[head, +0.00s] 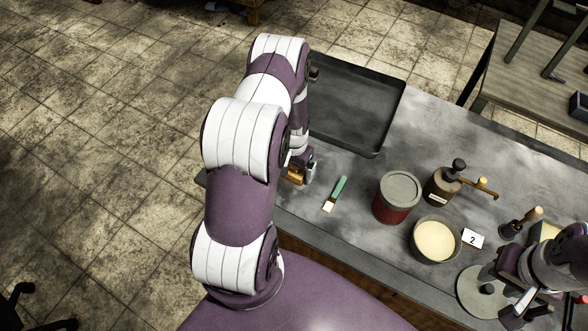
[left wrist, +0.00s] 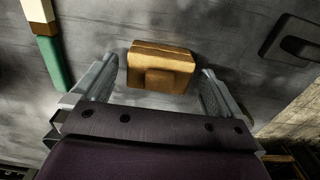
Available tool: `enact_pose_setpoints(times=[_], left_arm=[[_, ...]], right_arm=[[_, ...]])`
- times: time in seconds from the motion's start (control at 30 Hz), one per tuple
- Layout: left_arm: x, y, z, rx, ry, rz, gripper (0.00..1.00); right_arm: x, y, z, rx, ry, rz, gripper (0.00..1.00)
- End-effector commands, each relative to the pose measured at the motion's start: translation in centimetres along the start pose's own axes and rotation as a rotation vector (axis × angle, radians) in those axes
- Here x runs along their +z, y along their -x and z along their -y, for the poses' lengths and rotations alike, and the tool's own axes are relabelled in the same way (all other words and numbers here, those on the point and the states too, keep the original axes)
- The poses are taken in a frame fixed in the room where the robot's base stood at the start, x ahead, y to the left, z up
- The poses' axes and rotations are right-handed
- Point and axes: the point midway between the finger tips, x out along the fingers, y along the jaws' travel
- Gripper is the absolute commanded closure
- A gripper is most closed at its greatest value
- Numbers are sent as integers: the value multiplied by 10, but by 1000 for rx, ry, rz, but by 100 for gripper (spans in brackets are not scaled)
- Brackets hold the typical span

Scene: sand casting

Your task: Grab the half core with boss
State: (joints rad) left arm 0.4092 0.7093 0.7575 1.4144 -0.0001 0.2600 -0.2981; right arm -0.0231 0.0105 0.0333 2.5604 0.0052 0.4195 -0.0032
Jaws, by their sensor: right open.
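The half core with boss is a golden-brown block (left wrist: 160,60) with a raised boss on its near face. It lies on the grey bench top between the two fingers of my left gripper (left wrist: 160,88), with a gap on each side. The gripper is open and not touching it as far as I can see. In the head view the core (head: 295,175) is partly hidden by my left gripper (head: 304,167) at the bench's left end. My right gripper (head: 512,285) is at the lower right, open, partly hidden by its own arm.
A green-handled brush (head: 335,194) lies just right of the core. A black tray (head: 355,108) is behind. A red lidded can (head: 397,198), a bottle (head: 443,184), a bowl of pale powder (head: 434,240) and a card (head: 473,239) stand further right. A dark object (left wrist: 292,40) is at the wrist view's right.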

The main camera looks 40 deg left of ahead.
Motion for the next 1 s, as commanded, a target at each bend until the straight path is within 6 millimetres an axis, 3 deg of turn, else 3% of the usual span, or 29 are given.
enact_pose_setpoints(times=[0.03, 0.17, 0.2, 0.57, 0.77, 1.0], left_arm=[[0, 0, 0, 0, 0, 0, 10], [0, 0, 0, 0, 0, 0, 52], [0, 0, 0, 0, 0, 0, 58], [-1, 6, 0, 0, 0, -1, 58], [-2, 37, 0, -2, 0, -6, 58], [-4, 70, -53, -1, -7, -4, 58]], right_arm=[[0, 0, 0, 0, 0, 0, 57], [0, 0, 0, 0, 0, 0, 57], [0, 0, 0, 0, 0, 0, 57], [0, -2, 0, 0, 0, 0, 57], [1, -12, 0, 0, 0, 0, 57], [3, -25, 0, 0, 0, 0, 57]])
